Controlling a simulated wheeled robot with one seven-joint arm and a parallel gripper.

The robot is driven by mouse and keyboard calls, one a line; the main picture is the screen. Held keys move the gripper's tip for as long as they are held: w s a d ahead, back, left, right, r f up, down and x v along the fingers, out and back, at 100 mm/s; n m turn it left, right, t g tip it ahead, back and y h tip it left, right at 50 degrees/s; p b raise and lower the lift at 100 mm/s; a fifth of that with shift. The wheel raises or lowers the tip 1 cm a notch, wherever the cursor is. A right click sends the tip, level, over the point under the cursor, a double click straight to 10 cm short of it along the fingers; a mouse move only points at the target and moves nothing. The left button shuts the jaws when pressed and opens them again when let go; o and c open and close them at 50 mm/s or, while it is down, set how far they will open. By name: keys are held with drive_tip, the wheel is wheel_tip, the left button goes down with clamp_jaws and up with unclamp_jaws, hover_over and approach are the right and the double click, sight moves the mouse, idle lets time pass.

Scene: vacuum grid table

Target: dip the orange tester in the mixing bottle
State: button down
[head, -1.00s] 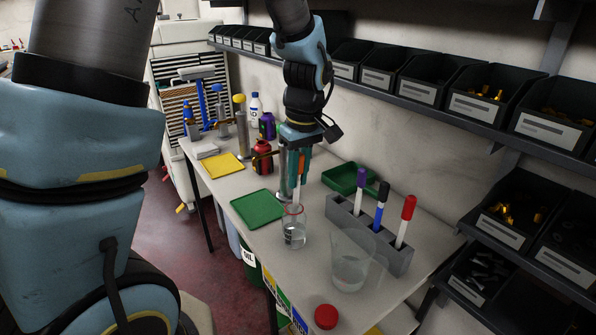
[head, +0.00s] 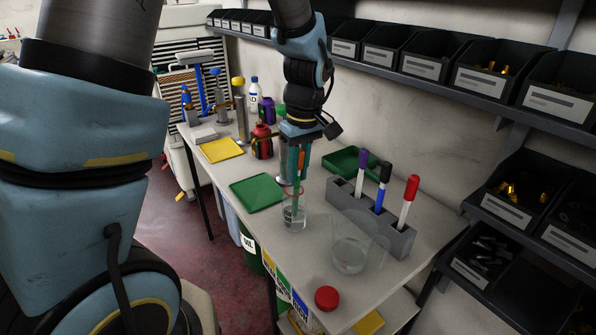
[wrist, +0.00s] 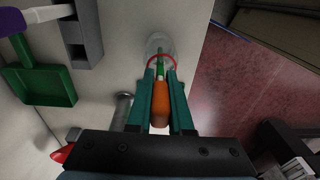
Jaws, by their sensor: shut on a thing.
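The mixing bottle (head: 291,221) is clear glass with a red ring near its top. It stands upright on the table and holds some clear liquid. My gripper (head: 297,186) points down right above it, its teal fingers shut on the orange tester (wrist: 160,103). In the wrist view the tester's orange body sits between the fingertips (wrist: 161,82), and its green lower part lines up with the mouth of the bottle (wrist: 158,44). The lower end seems to be inside the bottle; its depth against the liquid is unclear.
A second clear beaker (head: 350,258) stands close at the right. Behind it is a grey rack (head: 401,241) with purple, black-and-blue and red markers. A red cap (head: 326,298) lies in front. A green mat (head: 258,192) and a green tray (head: 340,161) lie nearby. Shelf bins line the wall.

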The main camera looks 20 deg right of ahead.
drive_tip(key=shift+r+p, duration=6.1)
drive_tip(key=shift+r, duration=1.2)
wheel_tip(320, 180, up, 4)
drive_tip(key=p, duration=0.3)
drive_tip(key=shift+f, duration=0.1)
